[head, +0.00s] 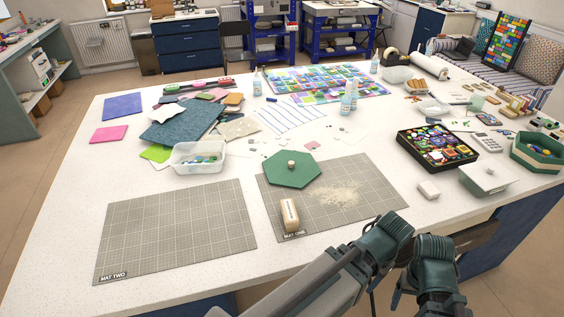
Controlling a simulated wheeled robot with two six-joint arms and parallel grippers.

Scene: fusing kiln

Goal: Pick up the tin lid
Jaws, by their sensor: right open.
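A green open tin (541,153) of similar colour stands at the right edge of the table with small coloured pieces inside. My right gripper (430,292) is low at the bottom right, by the table's front edge, open and well apart from the lid; its fingertips are hard to make out. My left gripper is not in view.
A wooden block-like brush (289,214) stands near the lid, beside pale crumbs (336,195). Mat two (175,232) is bare. A clear tub (199,157) is left of the lid.

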